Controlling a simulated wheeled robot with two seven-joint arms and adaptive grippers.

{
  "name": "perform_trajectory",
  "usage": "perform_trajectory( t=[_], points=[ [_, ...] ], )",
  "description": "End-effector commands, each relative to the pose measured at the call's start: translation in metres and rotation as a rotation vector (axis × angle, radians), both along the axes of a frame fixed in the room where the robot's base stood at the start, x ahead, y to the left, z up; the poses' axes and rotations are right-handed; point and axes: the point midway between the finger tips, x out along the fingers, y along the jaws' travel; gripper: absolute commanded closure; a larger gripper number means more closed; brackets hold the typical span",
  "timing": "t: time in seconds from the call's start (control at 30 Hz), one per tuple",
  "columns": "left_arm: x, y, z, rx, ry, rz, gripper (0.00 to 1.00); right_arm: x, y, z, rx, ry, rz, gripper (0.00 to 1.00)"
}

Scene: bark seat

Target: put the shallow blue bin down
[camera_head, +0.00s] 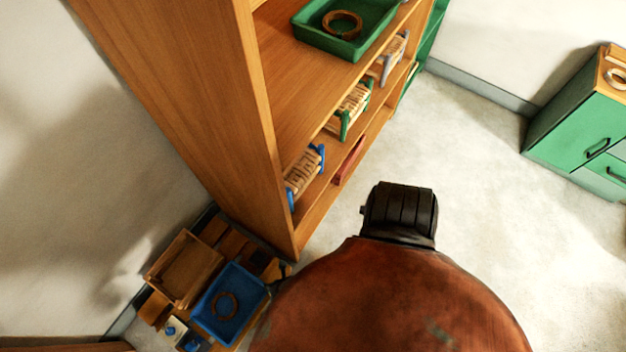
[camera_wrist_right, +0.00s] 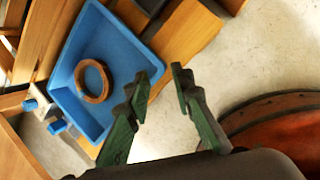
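The shallow blue bin (camera_head: 236,333) is at the lower left of the head view, with a brown ring (camera_head: 224,305) lying in it. It rests on or just over low wooden pieces; I cannot tell if it touches them. It also shows in the right wrist view (camera_wrist_right: 118,52). My right gripper (camera_wrist_right: 162,76) has its green fingers apart, with the bin's near corner between or just beyond the tips. No firm grip on the rim shows. In the head view the right gripper is a small dark shape beside the bin, mostly hidden. My left gripper is not in view.
A wooden tray (camera_head: 160,267) sits beside the bin against the wall. A tall wooden shelf (camera_head: 225,120) stands close behind, holding a green bin (camera_head: 305,30) with a ring and several small racks. A green cabinet (camera_head: 565,125) stands far right. Pale floor between is clear.

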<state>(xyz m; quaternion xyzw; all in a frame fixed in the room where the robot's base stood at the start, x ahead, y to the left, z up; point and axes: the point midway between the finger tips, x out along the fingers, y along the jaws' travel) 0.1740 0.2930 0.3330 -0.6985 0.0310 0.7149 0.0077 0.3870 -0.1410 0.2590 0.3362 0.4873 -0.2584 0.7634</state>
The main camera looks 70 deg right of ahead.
Motion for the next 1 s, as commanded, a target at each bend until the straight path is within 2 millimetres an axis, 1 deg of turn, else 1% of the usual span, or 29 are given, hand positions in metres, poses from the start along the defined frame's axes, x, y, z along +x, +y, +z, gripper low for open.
perform_trajectory(
  t=[0.03, 0.07, 0.1, 0.13, 0.17, 0.2, 0.27, 0.3, 0.4, 0.43, 0.5, 0.6, 0.7, 1.0],
  points=[
    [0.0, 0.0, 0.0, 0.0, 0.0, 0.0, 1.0, -0.024, -0.004, 0.005, 0.101, 0.052, -0.231, 0.78],
    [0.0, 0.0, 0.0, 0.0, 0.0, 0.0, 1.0, -0.036, -0.01, 0.009, 0.156, 0.081, -0.381, 0.78],
    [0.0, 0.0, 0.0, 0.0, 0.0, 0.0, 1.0, -0.052, -0.019, 0.014, 0.225, 0.116, -0.584, 0.78],
    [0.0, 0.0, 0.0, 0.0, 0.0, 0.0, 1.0, -0.064, -0.028, 0.018, 0.27, 0.14, -0.735, 0.78],
    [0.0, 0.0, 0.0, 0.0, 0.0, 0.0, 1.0, -0.077, -0.037, 0.022, 0.309, 0.162, -0.886, 0.78],
    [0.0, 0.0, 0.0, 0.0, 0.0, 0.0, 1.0, -0.094, -0.051, 0.028, 0.355, 0.186, -1.08, 0.78],
    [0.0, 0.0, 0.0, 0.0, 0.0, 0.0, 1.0, -0.12, -0.073, 0.036, 0.405, 0.212, -1.354, 0.78],
    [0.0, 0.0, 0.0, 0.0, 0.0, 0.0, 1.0, -0.137, -0.088, 0.042, 0.427, 0.221, -1.517, 0.78],
    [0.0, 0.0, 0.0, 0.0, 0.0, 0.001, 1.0, -0.175, -0.12, 0.057, 0.46, 0.223, -1.85, 0.78],
    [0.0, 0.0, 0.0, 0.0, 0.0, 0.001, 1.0, -0.184, -0.127, 0.061, 0.464, 0.221, -1.925, 0.78],
    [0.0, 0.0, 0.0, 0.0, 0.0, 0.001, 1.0, -0.199, -0.14, 0.068, 0.471, 0.212, -2.058, 0.78],
    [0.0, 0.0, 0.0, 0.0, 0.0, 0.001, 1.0, -0.211, -0.15, 0.074, 0.474, 0.202, -2.156, 0.78],
    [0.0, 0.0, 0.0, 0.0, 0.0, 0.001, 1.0, -0.214, -0.152, 0.075, 0.474, 0.199, -2.179, 0.78],
    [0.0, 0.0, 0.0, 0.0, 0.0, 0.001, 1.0, -0.213, -0.152, 0.074, 0.473, 0.199, -2.173, 0.78]
  ],
)
